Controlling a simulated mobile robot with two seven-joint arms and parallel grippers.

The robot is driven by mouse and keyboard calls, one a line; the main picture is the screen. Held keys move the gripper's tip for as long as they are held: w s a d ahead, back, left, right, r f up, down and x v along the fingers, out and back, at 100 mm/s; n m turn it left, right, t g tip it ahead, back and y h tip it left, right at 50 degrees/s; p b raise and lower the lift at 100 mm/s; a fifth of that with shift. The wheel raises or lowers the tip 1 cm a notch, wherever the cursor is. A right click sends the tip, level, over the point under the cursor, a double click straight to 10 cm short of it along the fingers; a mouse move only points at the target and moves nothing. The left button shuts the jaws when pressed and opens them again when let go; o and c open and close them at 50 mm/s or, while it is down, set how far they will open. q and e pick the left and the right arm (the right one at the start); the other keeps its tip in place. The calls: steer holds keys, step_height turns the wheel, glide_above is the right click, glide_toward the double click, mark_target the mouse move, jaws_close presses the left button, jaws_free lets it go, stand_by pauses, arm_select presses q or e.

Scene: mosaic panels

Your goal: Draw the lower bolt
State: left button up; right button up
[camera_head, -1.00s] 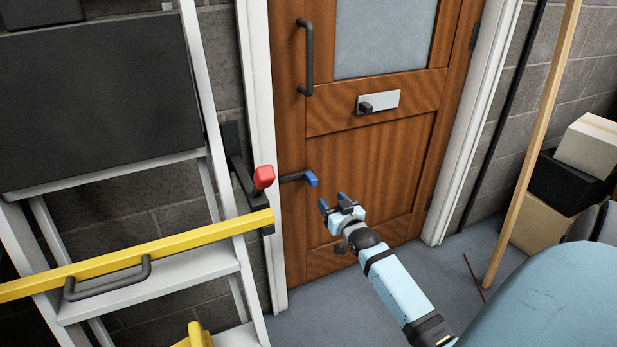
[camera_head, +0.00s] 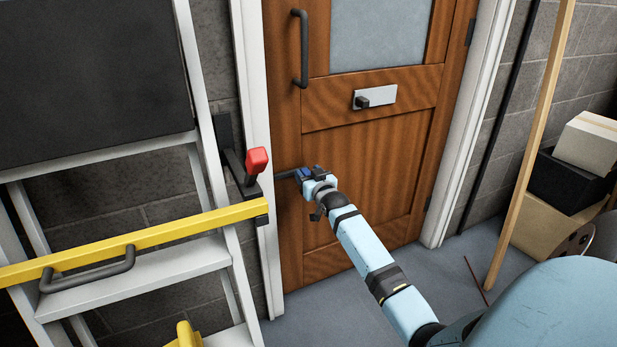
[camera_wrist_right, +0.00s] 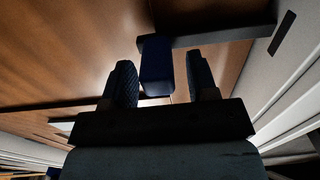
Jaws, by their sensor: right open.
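The lower bolt is a dark bar (camera_head: 284,176) low on the left side of the wooden door (camera_head: 365,165), with a blue handle (camera_head: 305,173) at its right end. My right gripper (camera_head: 311,173) is at the blue handle and partly hides it in the head view. In the right wrist view the blue handle (camera_wrist_right: 157,66) stands between the two open fingers (camera_wrist_right: 163,84), with a gap on each side. The dark bar (camera_wrist_right: 222,34) runs right from it there. My left gripper is not in view.
A yellow bar (camera_head: 140,240) with a dark handle crosses in front of a white ladder (camera_head: 205,130) at the left. A red-tipped lever (camera_head: 257,160) sits beside the door frame. A wooden pole (camera_head: 530,150) and boxes (camera_head: 588,143) stand at the right.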

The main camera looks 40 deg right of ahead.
jaws_close()
steer(key=shift+d, duration=0.1)
steer(key=d, duration=0.1)
steer(key=p, duration=0.1)
steer(key=s+d+p, duration=0.1)
steer(key=shift+d+r, duration=0.25)
steer(key=shift+d, duration=0.05)
steer(key=d, duration=0.1)
steer(key=d+p, duration=0.1)
steer(key=shift+s+d+f, duration=0.15)
steer(key=shift+s+d, duration=0.2)
steer(key=shift+s, duration=0.05)
steer(key=shift+d+f, duration=0.1)
steer(key=shift+d, duration=0.2)
jaws_free()
steer(key=shift+s+d, duration=0.1)
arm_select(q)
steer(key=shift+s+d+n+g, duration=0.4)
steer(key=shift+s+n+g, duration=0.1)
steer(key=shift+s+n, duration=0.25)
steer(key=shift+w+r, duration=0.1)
